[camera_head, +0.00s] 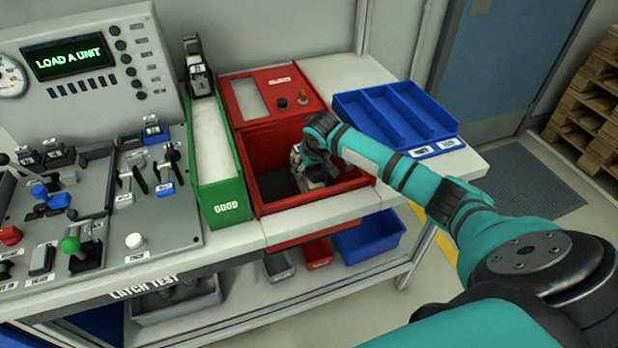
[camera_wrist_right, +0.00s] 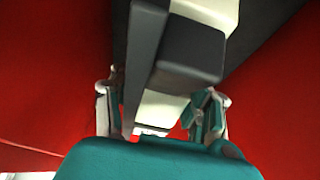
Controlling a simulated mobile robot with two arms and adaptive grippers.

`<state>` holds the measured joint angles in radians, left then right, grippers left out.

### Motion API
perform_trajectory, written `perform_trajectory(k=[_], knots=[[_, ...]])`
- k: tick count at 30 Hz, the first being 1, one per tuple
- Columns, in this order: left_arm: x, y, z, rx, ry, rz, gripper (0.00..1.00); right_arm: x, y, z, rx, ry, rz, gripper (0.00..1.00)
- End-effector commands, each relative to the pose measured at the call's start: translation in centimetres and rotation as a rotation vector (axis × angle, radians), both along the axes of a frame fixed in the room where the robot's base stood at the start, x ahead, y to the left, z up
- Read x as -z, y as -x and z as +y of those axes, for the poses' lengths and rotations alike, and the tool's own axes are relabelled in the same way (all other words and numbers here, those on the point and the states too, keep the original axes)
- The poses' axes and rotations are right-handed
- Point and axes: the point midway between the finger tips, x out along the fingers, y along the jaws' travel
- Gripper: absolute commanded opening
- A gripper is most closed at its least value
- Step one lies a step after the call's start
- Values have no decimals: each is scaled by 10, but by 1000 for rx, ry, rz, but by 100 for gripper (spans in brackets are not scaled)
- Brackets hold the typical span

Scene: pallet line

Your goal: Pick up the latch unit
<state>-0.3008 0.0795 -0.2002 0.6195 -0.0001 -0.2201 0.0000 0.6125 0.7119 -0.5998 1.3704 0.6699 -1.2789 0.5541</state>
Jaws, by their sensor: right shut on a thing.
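My right gripper (camera_head: 308,172) reaches down inside the red bin (camera_head: 256,165). In the right wrist view its fingers (camera_wrist_right: 163,112) are shut on a latch unit (camera_wrist_right: 190,52), a dark grey and cream block that extends up the picture between them. In the head view the gripper and the bin walls hide most of this unit. A similar black and pale unit (camera_head: 198,68) stands at the far end of the green GOOD tray (camera_head: 228,208). My left gripper is not in view.
The test panel (camera_head: 150,235) with levers and knobs is at the left; its screen (camera_head: 68,60) reads "LOAD A UNIT". A blue divided tray (camera_head: 395,118) stands right of the red bin. Small bins (camera_head: 318,253) sit on the shelf below. The bin walls closely surround my right gripper.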

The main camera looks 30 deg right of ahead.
Motion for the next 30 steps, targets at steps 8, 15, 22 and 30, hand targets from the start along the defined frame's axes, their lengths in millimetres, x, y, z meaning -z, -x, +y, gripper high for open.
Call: perform_trajectory(k=[8,15,22,30], knots=[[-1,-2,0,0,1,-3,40,-9,-1,0,1,0,-3,0],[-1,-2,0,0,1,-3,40,-45,-2,0,-1,0,-8,0],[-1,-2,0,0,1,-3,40,-95,-2,0,1,1,-8,0],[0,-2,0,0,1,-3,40,-159,-2,0,0,0,-9,0]])
